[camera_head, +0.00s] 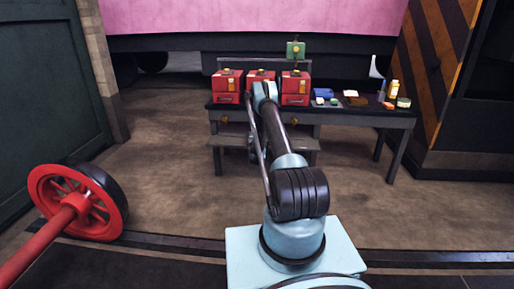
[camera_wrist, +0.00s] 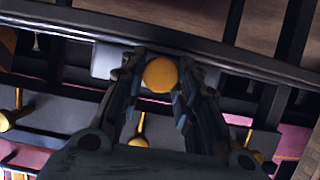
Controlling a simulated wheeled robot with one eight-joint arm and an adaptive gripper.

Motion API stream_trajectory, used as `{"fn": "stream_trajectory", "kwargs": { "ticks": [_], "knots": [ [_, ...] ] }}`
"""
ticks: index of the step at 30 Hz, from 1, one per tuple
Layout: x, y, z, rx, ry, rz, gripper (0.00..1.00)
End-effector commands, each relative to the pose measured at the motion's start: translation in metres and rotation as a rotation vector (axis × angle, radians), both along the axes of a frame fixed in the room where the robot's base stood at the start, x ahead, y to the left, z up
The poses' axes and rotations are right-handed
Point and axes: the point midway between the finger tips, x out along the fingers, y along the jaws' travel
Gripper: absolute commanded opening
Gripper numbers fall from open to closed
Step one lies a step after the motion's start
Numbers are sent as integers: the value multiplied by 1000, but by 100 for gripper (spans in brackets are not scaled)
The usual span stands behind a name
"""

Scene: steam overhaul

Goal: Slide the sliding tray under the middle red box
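In the wrist view a round yellow knob (camera_wrist: 161,75) sits between my fingertips, in front of a pale grey front panel (camera_wrist: 107,60), which looks like the sliding tray's front. My gripper (camera_wrist: 160,82) has its fingers drawn in close on both sides of the knob and looks shut on it. In the head view the middle red box (camera_head: 261,76) stands in a row on the table, partly behind my arm. My gripper and the tray under that box are hidden by my arm there, so how far the tray is out cannot be told.
A left red box (camera_head: 226,88) and a right red box (camera_head: 295,89) flank the middle one, with yellow knobs (camera_head: 224,120) below. Bottles and small items stand at the table's right (camera_head: 394,89). A low bench (camera_head: 232,142) stands in front.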

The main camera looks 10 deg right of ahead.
Motion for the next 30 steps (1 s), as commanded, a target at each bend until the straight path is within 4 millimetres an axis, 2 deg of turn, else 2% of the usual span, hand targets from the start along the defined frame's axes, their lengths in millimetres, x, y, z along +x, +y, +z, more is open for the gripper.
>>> {"fn": "stream_trajectory", "kwargs": {
  "ticks": [1, 2, 3, 16, 20, 30],
  "knots": [
    [0, -1, 0, 0, 0, -1, 41],
    [0, -1, 0, 0, 0, -1, 48],
    [0, -2, 0, -1, 0, -2, 50],
    [-7, -1, 3, 0, 0, -2, 50],
    [-22, 3, 9, -1, 0, -2, 50],
    [-80, 17, 33, -2, 0, -1, 50]
  ]
}}
